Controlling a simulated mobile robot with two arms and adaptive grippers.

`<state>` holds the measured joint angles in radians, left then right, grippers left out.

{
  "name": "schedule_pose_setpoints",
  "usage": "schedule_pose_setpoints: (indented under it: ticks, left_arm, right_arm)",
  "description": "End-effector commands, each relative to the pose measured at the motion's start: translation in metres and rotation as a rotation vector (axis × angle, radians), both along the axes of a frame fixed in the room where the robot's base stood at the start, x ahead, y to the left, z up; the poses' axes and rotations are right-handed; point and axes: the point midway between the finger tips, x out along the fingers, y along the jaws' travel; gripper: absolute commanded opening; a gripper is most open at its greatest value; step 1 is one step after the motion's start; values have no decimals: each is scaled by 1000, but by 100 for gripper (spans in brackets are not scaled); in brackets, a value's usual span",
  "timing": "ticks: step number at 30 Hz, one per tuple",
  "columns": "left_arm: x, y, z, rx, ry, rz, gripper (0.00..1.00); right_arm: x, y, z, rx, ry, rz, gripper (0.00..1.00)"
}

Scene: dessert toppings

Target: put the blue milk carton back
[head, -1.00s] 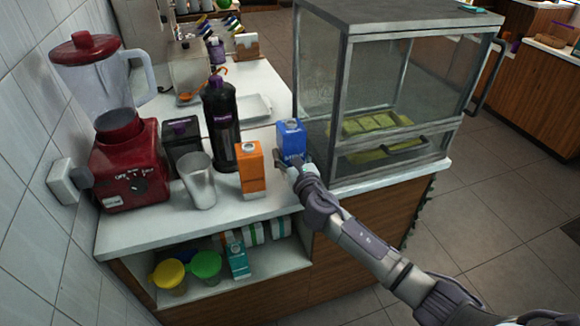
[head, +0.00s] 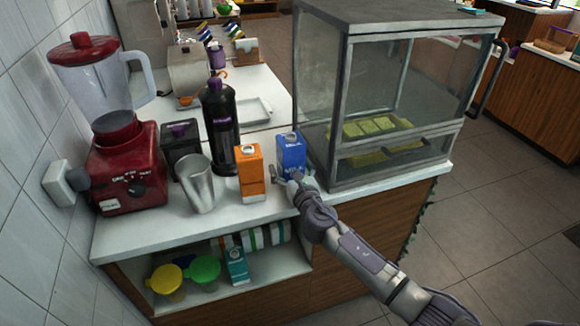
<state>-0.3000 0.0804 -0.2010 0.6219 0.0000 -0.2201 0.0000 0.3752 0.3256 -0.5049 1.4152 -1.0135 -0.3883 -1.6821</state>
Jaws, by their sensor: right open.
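The blue milk carton (head: 291,151) stands upright on the white counter, between the orange carton (head: 250,174) and the glass display case. My right gripper (head: 284,180) is open at the lower front of the blue carton, with one finger showing to the carton's left. The other finger and any contact with the carton are hard to make out. The carton's base is partly hidden behind the gripper. My left gripper is not in view.
The glass case (head: 345,120) stands close on the right. A metal cup (head: 197,183), a black bottle (head: 219,120) and a red blender (head: 128,165) stand to the left. A shelf below holds lidded tubs and a teal carton (head: 236,264).

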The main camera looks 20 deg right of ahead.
Motion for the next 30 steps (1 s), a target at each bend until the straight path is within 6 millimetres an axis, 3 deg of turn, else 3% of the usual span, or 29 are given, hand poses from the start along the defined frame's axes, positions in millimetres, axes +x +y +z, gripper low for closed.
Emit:
schedule_pose_setpoints:
  ticks: [4,8,21,30]
  left_arm:
    - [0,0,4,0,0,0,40]
    - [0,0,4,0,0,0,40]
    - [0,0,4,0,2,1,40]
    - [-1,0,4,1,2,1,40]
  right_arm:
    - [0,0,4,0,0,0,91]
    - [-17,-1,2,-2,1,1,91]
    - [-104,-3,1,-1,1,2,91]
    - [-120,-4,3,0,-1,0,91]
